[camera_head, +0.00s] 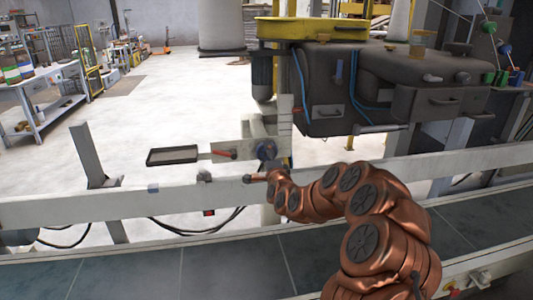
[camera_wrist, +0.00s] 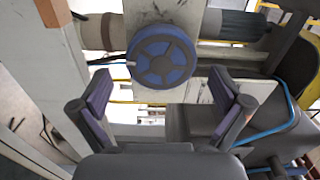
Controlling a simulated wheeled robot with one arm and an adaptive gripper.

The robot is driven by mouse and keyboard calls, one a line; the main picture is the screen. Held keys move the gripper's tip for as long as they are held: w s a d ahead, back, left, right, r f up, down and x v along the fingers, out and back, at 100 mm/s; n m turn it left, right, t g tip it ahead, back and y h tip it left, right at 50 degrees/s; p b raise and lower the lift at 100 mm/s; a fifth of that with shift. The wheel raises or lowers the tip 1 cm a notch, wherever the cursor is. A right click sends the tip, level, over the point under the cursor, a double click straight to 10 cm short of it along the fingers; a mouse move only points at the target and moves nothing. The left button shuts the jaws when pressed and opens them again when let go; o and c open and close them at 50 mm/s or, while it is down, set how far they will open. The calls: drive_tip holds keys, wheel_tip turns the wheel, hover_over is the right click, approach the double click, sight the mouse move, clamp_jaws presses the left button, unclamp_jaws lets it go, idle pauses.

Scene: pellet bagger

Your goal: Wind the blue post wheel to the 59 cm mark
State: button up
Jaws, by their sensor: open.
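The blue post wheel (camera_wrist: 162,57) faces me in the wrist view, a round blue rim with grey spokes. A small pale stub shows at its left edge. In the head view the wheel (camera_head: 267,150) is small, just beyond the end of my copper arm. My gripper (camera_wrist: 161,88) is open and empty. Its two purple-padded fingers stand left and right, below the wheel in the picture, apart from it. In the head view the fingers cannot be made out. A pale upright post (camera_head: 285,100) stands by the wheel; no scale numbers can be read.
A long pale rail (camera_head: 120,206) and a dark conveyor belt (camera_head: 220,265) run in front. A small dark tray (camera_head: 172,155) and a red-handled part (camera_head: 224,154) sit left of the wheel. A bulky dark machine body (camera_head: 385,85) hangs above right, with blue hoses.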

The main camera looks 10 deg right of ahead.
drive_tip(key=shift+w, duration=2)
drive_tip(key=c, duration=1)
